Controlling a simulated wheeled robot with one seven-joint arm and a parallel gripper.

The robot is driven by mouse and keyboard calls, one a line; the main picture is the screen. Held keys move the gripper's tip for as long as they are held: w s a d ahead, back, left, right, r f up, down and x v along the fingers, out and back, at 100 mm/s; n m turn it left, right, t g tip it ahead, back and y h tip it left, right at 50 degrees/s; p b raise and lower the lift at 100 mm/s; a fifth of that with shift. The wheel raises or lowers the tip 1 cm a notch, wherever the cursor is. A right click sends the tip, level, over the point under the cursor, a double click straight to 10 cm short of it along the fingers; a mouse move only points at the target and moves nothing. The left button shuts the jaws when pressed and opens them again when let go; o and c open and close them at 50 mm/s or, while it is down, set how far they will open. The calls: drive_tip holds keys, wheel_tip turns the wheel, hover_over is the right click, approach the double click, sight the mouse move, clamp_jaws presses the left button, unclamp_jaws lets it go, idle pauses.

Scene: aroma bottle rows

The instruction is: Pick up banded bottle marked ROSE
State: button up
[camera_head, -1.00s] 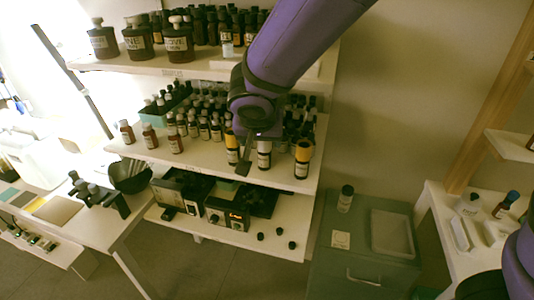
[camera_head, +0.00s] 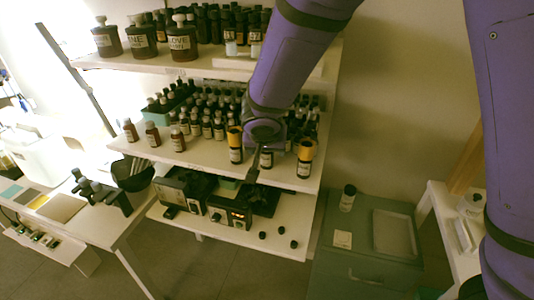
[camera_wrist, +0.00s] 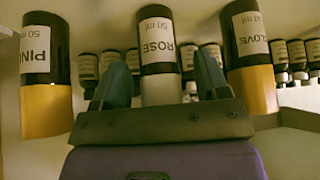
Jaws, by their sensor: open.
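The ROSE bottle (camera_wrist: 157,42) is dark with a white label and a pale grey-white band. In the wrist view it stands between the two fingers of my gripper (camera_wrist: 161,66), which is open, with one finger on each side. I cannot tell whether either finger touches it. In the head view my gripper (camera_head: 255,168) is at the front of the middle shelf and hides most of this bottle. A bottle with a yellow band marked PINE (camera_wrist: 37,48) is on the left, and a yellow-banded bottle marked CLOVE (camera_wrist: 245,35) is on the right.
Rows of small dark bottles (camera_head: 207,125) stand behind on the same shelf (camera_head: 205,165). Large labelled jars (camera_head: 142,40) stand on the shelf above. Black devices (camera_head: 230,213) sit on the shelf below. A grey-green cabinet (camera_head: 365,275) is at the lower right.

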drive_tip(key=shift+c, duration=0.4)
drive_tip(key=c, duration=1)
drive_tip(key=shift+o, duration=0.2)
drive_tip(key=shift+r, duration=0.15)
